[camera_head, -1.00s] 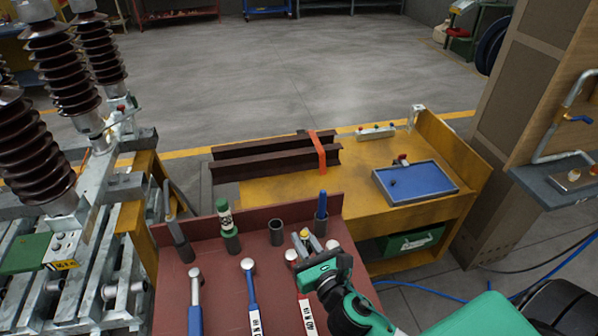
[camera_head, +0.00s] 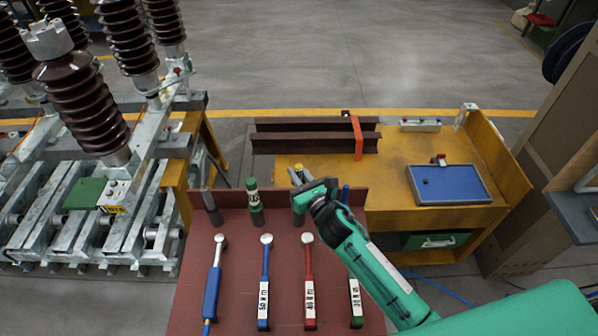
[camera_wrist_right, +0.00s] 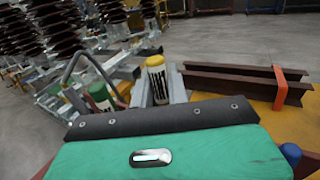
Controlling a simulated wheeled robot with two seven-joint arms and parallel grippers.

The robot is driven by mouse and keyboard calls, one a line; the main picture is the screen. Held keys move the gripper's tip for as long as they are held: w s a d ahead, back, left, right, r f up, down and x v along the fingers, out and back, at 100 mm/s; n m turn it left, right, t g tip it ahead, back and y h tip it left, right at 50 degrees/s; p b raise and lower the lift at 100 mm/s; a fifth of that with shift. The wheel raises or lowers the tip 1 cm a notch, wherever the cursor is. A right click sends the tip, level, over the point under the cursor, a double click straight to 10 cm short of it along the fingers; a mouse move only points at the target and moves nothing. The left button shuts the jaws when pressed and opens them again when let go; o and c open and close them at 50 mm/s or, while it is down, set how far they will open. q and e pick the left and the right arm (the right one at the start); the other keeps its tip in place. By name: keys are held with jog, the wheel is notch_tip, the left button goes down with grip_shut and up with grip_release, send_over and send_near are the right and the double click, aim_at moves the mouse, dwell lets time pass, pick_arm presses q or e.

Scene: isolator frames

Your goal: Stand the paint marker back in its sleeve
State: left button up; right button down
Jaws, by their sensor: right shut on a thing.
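The paint marker (camera_head: 297,169), with a yellow cap, is held upright in my right gripper (camera_head: 300,180). In the right wrist view the marker (camera_wrist_right: 156,80) shows a white label with dark lettering, between the fingers. A dark sleeve (camera_head: 299,218) stands on the red-brown bench just below the gripper; its mouth is partly hidden, so I cannot tell whether the marker's lower end is above or inside it. A green marker (camera_head: 252,190) stands in the sleeve to the left. My left gripper is not in view.
Several wrenches (camera_head: 265,285) lie in a row on the bench (camera_head: 205,265). A grey tool stands in the far-left sleeve (camera_head: 213,208), and a blue one (camera_head: 345,194) stands right of my gripper. A yellow table (camera_head: 390,165) with a blue tray (camera_head: 448,185) is behind.

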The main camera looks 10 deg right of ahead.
notch_tip(320, 180, down, 2)
jog(key=shift+f+b, duration=0.1)
jog(key=shift+b, duration=0.6)
jog(key=shift+r, duration=0.25)
jog(key=shift+p, duration=0.3)
jog(key=shift+f, duration=0.1)
jog(key=shift+f+b, duration=4.65)
jog(key=shift+f, duration=0.5)
jog(key=c, duration=1.3)
grip_release()
